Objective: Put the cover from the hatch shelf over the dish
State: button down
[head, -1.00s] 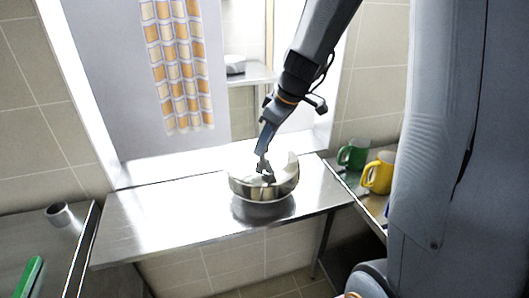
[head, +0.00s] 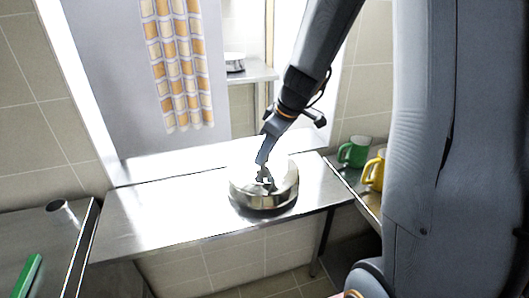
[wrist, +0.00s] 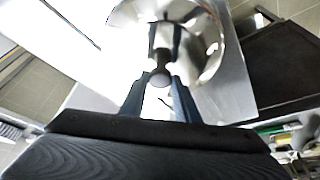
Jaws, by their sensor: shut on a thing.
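The cover (head: 283,190) is a shiny round metal lid with a small knob. It sits low at the right part of the metal hatch shelf (head: 165,215), looking level. My gripper (head: 265,180) points down at its top, shut on the knob. In the wrist view the gripper (wrist: 161,75) has the dark round knob between its two fingers, with the bright cover (wrist: 207,45) beyond. I cannot make out the dish; it may be hidden beneath the cover. Whether the cover touches what is below is unclear.
A left counter holds a grey cup (head: 62,212) and a green-handled item (head: 27,275). A checked towel (head: 178,65) hangs behind. The shelf's left part is clear.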

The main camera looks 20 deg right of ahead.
jog(key=shift+f, duration=0.25)
jog(key=c, duration=1.4)
grip_release()
jog(key=shift+o, duration=0.2)
jog(key=shift+r, duration=0.15)
jog(key=shift+r+p, duration=0.55)
jog(key=shift+p, duration=0.15)
jog(key=b+v, duration=0.3)
jog(key=v, duration=0.9)
jog(key=s+a+f+m+g+h, duration=0.1)
jog(key=s+a+f+m+h, duration=0.2)
jog(key=s+f+m, duration=0.6)
jog(key=s+a+f, duration=0.1)
jog(key=s+f, duration=0.3)
jog(key=f, duration=0.2)
jog(key=shift+s+g, duration=0.25)
jog(key=shift+g, duration=0.15)
jog(key=shift+f, duration=0.1)
